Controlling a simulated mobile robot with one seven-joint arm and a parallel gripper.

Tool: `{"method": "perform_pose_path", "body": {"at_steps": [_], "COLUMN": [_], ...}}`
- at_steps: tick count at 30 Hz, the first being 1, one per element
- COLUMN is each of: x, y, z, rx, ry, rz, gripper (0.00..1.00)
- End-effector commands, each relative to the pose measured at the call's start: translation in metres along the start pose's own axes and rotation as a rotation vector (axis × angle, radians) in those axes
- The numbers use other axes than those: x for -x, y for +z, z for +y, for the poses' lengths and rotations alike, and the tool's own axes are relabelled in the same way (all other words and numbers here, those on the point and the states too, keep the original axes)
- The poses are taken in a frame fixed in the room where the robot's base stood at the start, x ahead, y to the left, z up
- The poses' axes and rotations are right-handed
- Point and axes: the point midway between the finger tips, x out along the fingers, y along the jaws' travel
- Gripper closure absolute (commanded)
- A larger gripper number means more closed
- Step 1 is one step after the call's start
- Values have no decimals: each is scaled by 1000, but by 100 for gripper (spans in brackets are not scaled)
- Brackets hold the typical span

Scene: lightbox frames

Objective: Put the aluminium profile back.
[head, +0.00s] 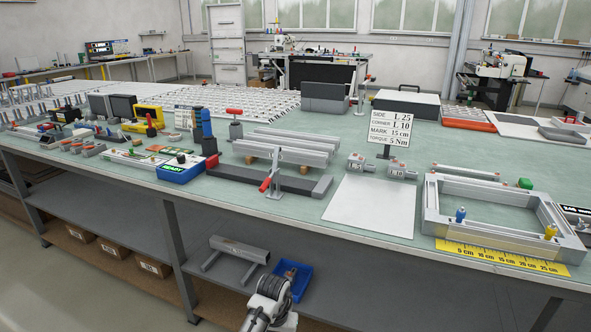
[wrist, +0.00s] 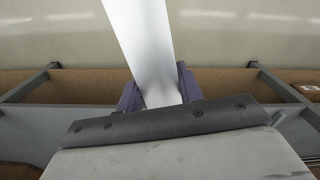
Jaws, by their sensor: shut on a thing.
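The aluminium profile (wrist: 143,40) is a pale, smooth bar in the wrist view. It runs from between my fingers to the top edge of the picture, leaning slightly left. My gripper (wrist: 160,92) is shut on it, with a purple finger on each side. The profile's far end is out of the picture, and its near end is hidden behind the gripper body. In the head view, part of my arm shows at the bottom edge; the fingers and held bar cannot be made out there. Similar light profiles (head: 285,148) lie side by side on supports on the bench.
The green bench top (head: 340,125) carries tools, a sign (head: 390,125), a white sheet (head: 370,205) and a grey frame (head: 490,235) beside a yellow ruler. Below, the lower shelf holds a grey beam on feet (head: 236,250) and a blue bin (head: 303,277). Bench legs (head: 174,240) stand nearby.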

Motion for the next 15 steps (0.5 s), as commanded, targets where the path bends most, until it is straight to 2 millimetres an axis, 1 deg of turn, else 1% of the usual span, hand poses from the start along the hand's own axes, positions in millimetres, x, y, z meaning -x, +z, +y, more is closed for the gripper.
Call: {"method": "perform_pose_path", "body": {"at_steps": [1,3,6,10,13,15], "x": [-17,-34,-50,-63,-74,-84], "y": [4,8,13,18,25,33], "z": [14,28,43,53,54,54], "rx": [35,79,126,157,167,170], "ry": [6,5,4,0,-4,-5], "rz": [-2,-3,0,0,1,0], "gripper": [94,94,94,94,94,94]}}
